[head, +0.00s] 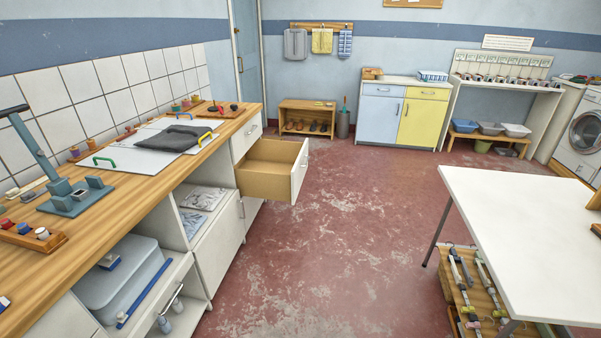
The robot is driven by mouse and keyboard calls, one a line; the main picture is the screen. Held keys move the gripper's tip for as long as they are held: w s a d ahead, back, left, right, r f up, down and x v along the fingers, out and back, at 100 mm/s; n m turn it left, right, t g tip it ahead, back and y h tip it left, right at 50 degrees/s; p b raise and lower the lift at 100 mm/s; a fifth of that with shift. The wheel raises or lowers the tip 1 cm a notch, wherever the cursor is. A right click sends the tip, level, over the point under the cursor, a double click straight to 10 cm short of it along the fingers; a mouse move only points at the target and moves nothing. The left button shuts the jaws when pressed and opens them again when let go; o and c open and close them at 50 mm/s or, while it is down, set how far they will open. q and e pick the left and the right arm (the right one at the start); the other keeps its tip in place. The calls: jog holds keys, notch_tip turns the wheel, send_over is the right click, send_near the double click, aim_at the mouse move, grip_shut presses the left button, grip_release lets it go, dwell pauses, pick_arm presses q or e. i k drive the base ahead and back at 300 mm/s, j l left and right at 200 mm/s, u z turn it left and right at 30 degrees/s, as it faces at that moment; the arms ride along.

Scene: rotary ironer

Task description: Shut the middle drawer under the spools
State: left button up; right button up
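The middle drawer (299,173) is pulled far out of the counter's front, toward the right of the picture. It has a white front and a light wooden box, and the part of its inside that shows looks empty. A shut white drawer (246,134) is above it, and a white front (252,206) is below it. Small coloured spools (186,104) seem to stand on the wooden counter top near the wall, too small to make out well. Neither of my grippers is in view.
The wooden counter (120,205) runs along the left, with a dark folded cloth (178,138) on a white board. A white table (535,225) stands at the right. The red floor (340,235) between them is clear. A low shoe bench (307,106) stands beyond the drawer.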

aim_at(269, 170)
jog(key=i+u, duration=0.2)
jog(key=u, duration=0.25)
jog(key=i+l+u, duration=0.2)
jog(key=u, duration=0.25)
